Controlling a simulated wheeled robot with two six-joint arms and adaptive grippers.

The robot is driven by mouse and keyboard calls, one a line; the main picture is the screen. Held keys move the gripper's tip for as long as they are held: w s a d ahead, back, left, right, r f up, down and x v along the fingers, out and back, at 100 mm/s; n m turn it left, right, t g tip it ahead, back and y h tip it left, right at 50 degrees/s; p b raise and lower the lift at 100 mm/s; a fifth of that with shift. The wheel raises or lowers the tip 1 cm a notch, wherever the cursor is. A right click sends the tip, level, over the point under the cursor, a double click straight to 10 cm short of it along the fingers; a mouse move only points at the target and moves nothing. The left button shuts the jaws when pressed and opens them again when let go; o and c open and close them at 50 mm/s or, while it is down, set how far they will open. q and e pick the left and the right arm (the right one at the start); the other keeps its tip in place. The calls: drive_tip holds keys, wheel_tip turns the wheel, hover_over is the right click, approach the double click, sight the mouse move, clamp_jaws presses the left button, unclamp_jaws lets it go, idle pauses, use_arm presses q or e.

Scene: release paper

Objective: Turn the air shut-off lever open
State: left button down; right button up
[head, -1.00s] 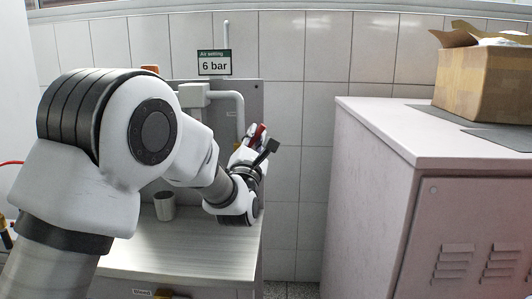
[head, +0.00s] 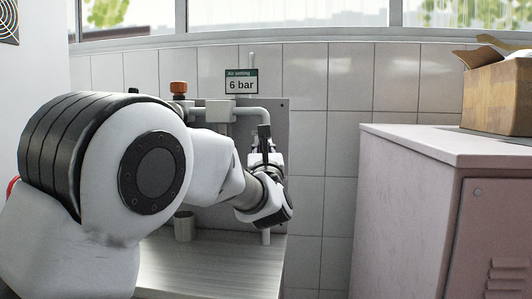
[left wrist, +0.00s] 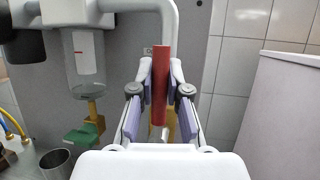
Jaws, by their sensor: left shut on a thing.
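The red shut-off lever (left wrist: 160,85) stands upright in the left wrist view, in line with the white pipe (left wrist: 171,25) coming down behind it. My left gripper (left wrist: 161,82) is shut on the lever, one finger on each side. Yellow parts (left wrist: 171,125) show low behind the lever, partly hidden by the gripper. In the head view my left gripper (head: 264,145) is in front of the grey panel (head: 279,116), below the pipe's bend (head: 250,111). The lever is hidden there by the gripper. My right gripper is in neither view.
A clear filter bowl (left wrist: 87,80) hangs left of the lever. A metal cup (head: 184,227) stands on the bench (head: 215,267). A "6 bar" sign (head: 241,82) is above. A pinkish cabinet (head: 405,210) with a cardboard box (head: 500,98) stands right, a gap away.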

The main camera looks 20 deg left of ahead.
use_arm(q)
drive_tip(key=shift+r, duration=0.15)
drive_tip(key=c, duration=1.1)
unclamp_jaws()
drive_tip(key=shift+c, duration=0.2)
drive_tip(key=shift+f, duration=0.2)
drive_tip(key=v, duration=1.1)
drive_tip(key=shift+s+d, duration=0.2)
drive_tip(key=shift+s, duration=0.15)
drive_tip(key=shift+f, duration=0.1)
